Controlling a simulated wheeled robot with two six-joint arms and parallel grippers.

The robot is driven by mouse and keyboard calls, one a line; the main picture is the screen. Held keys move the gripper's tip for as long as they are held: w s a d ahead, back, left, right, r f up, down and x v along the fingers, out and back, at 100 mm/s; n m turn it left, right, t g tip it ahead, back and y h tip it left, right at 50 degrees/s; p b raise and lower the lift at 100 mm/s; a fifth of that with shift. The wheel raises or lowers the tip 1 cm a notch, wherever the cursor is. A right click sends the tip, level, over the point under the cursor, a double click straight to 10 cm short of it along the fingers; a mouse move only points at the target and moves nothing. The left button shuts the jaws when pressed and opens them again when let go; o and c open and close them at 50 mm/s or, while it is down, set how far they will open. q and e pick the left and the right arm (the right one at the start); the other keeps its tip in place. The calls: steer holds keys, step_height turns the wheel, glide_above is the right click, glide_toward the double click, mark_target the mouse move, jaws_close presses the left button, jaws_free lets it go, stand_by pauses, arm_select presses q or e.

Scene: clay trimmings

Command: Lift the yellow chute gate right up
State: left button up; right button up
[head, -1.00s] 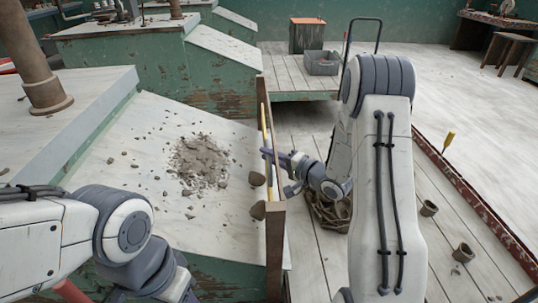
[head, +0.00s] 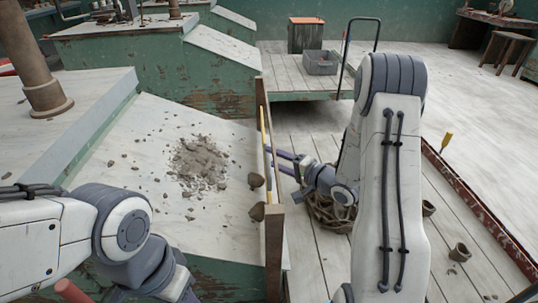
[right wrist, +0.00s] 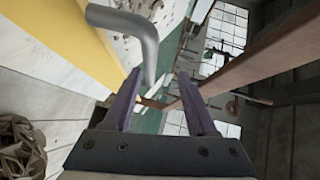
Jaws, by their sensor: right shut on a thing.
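The yellow chute gate (head: 264,124) shows edge-on in the head view as a thin upright strip at the low end of the pale sloping chute (head: 130,225). In the right wrist view the gate (right wrist: 75,45) is a broad yellow panel at the upper left, with a bent grey handle (right wrist: 146,42) coming off it. My right gripper (head: 270,161) is at the gate's right side. Its two purple fingers (right wrist: 158,78) stand either side of the handle's end and are shut on it; the exact contact is hard to see. My left gripper is out of view.
A clay heap (head: 198,162) and scattered crumbs lie on the chute, with two clay lumps (head: 257,212) near the gate. A wooden post (head: 274,245) stands at the chute's edge. A basket (head: 330,213) sits below my right gripper.

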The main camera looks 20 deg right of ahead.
steer(key=f+p+v, duration=0.1)
steer(key=v, duration=0.6)
steer(key=shift+s+r, duration=0.25)
steer(key=shift+r, duration=0.2)
steer(key=shift+d, duration=0.15)
